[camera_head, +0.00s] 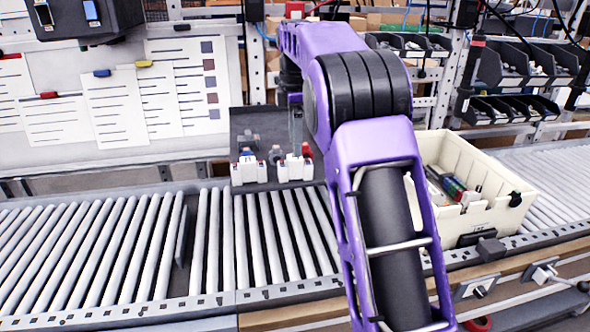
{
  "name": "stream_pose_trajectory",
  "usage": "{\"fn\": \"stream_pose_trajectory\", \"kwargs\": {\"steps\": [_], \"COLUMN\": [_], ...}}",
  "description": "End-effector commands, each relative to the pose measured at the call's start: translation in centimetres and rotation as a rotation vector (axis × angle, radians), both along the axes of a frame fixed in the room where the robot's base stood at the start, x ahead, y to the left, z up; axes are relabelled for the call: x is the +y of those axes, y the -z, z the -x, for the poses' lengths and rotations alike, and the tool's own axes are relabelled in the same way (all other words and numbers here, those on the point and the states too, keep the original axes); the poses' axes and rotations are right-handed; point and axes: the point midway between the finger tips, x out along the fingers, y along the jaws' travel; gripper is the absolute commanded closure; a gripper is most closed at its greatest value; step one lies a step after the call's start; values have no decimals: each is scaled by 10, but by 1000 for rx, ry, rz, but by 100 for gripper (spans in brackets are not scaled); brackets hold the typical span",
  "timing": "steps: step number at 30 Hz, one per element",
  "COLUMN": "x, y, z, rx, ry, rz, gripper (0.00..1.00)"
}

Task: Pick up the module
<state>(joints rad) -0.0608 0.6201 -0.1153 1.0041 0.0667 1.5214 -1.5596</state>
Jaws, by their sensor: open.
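Two small white modules with red and blue details stand near the front edge of a dark tray (262,122), beyond the rollers. One is the left module (248,170) and the other is the right module (295,168). My gripper (296,132) is partly visible as a grey upright part just above and behind the right module. It is open, and my purple arm hides much of it. I cannot tell whether it touches the module.
A roller conveyor (90,245) runs across the front, mostly clear, with a dark upright divider (181,236). A cream bin (495,215) holding several items stands right of my arm. Racks of dark bins (515,65) are behind. A whiteboard with papers (120,105) is at back left.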

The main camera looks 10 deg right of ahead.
Motion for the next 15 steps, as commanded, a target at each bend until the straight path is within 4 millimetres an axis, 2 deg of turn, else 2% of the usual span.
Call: {"fn": "stream_pose_trajectory", "kwargs": {"steps": [7, 15], "x": [1, 0], "y": [20, 61], "z": [0, 0], "rx": [1, 1], "ry": [-1, -1], "rz": [-1, 0], "gripper": [20, 20]}}
